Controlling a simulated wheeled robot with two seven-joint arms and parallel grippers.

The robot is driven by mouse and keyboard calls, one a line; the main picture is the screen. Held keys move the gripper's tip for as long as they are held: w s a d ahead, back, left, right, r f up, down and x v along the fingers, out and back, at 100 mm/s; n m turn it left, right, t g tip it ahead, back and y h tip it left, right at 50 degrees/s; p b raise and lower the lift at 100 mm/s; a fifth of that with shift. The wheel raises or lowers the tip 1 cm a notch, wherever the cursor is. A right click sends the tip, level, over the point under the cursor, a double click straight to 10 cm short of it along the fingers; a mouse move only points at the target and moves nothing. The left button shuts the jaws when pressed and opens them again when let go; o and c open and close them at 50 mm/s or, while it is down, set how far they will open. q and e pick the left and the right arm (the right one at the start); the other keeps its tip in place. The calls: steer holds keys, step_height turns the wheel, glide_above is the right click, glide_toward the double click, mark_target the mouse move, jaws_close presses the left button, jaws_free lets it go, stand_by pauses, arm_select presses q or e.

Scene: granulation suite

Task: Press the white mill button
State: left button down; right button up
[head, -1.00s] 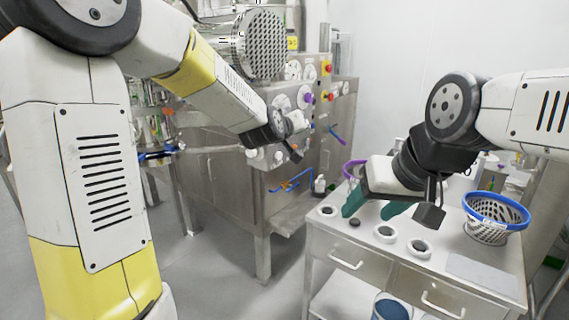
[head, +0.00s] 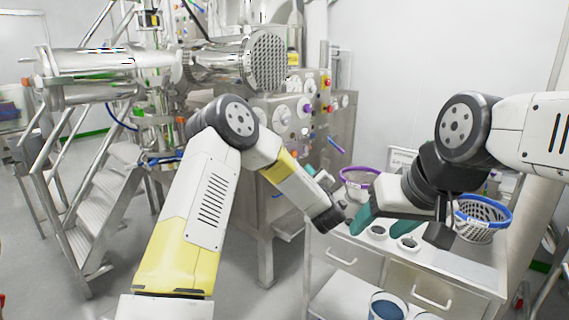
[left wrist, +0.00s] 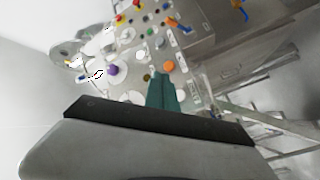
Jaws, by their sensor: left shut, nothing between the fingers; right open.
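The steel control panel (head: 312,100) has round white dials, a red button and a purple knob in the head view. In the left wrist view the panel (left wrist: 139,40) shows white, orange, purple, red and blue parts. Several small white buttons are there; I cannot tell which is the mill button. My left gripper (left wrist: 162,90) is shut and empty. Its teal fingers point toward the panel, apparently short of it; touch cannot be judged. My right gripper (head: 382,218) is open and empty above the cabinet top.
A white cabinet (head: 345,258) stands at the right, with white rings on top. A purple-rimmed basket (head: 358,172) and blue-rimmed basket (head: 482,203) stand there. A metal stair (head: 100,205) is at the left.

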arm_select(q)
steer(key=w+a, duration=0.5)
steer(key=a, duration=0.2)
stand_by(0.6)
steer(key=shift+w+a, duration=0.1)
stand_by(1.8)
steer(key=shift+w+a, duration=0.25)
steer(key=shift+a, duration=0.05)
